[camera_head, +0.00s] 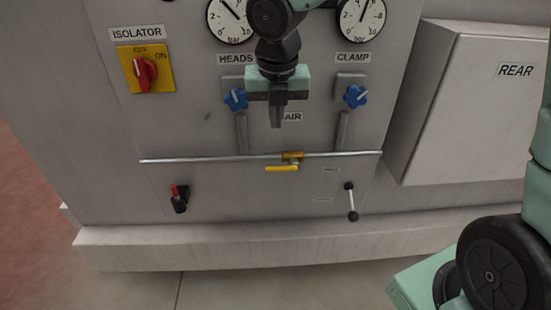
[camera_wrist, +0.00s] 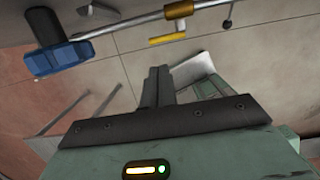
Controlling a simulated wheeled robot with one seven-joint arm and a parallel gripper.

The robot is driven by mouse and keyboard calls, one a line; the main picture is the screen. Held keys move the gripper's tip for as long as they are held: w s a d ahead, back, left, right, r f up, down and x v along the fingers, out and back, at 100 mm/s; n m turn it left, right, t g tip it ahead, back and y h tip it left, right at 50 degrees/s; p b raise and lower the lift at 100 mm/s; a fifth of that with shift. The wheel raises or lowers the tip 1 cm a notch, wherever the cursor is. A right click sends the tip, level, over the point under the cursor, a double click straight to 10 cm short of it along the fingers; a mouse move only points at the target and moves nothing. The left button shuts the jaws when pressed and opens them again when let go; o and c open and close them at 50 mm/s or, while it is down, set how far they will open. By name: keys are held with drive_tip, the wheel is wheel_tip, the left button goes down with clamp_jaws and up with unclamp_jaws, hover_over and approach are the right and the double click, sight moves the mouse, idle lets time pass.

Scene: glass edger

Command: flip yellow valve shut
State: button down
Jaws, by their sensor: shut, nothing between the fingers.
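The yellow valve (camera_head: 282,168) sits on the horizontal metal pipe (camera_head: 210,158) low on the grey panel. Its brass body (camera_head: 292,157) is on the pipe, and its yellow lever lies roughly along the pipe, pointing left, just below it. The valve lever also shows in the wrist view (camera_wrist: 167,38), with the brass body (camera_wrist: 179,10) beside it. My gripper (camera_head: 277,122) is shut and empty, pointing down in front of the panel, above the valve in the head view and apart from it. Its closed fingers also show in the wrist view (camera_wrist: 158,72).
Blue knobs stand left (camera_head: 235,98) and right (camera_head: 356,96) of my gripper, under two gauges. A red isolator switch (camera_head: 145,72) is at upper left. A red-tipped lever (camera_head: 178,198) and a black-knobbed lever (camera_head: 351,202) are below the pipe. A grey REAR box (camera_head: 470,110) juts out right.

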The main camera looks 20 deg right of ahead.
sight(271, 169)
drive_tip(key=f, duration=0.4)
drive_tip(key=w+f, duration=0.1)
drive_tip(key=f, duration=0.4)
drive_tip(key=w+f, duration=0.1)
drive_tip(key=f, duration=0.3)
drive_tip(key=shift+w+d+f, duration=0.2)
drive_tip(key=shift+w+d, duration=0.05)
drive_tip(key=shift+d, duration=0.15)
drive_tip(key=shift+a+f+h+p, duration=0.2)
drive_tip(key=shift+h+p, duration=0.1)
drive_tip(key=shift+h, duration=0.2)
drive_tip(key=shift+w+a+f+h, duration=0.1)
drive_tip(key=shift+a+f+h, duration=0.15)
drive_tip(key=shift+h, duration=0.35)
drive_tip(key=shift+w+a+f+n+g+h+p, duration=0.15)
drive_tip(key=shift+f+g+h+p, duration=0.2)
drive_tip(key=shift+h, duration=0.25)
drive_tip(key=shift+s+a+f+n+g+h+p, duration=0.15)
drive_tip(key=shift+f+g+h+p, duration=0.1)
drive_tip(key=shift+f+h, duration=0.25)
wheel_tip(271, 169, down, 6)
drive_tip(key=d+n+g+h+b, duration=0.1)
drive_tip(key=d+g+h+b, duration=0.1)
drive_tip(key=h, duration=0.7)
drive_tip(key=shift+s+d+b, duration=0.25)
drive_tip(key=shift+d+b, duration=0.05)
drive_tip(key=shift+s+d+f, duration=0.1)
drive_tip(key=shift+d+f, duration=0.05)
drive_tip(key=shift+f, duration=0.1)
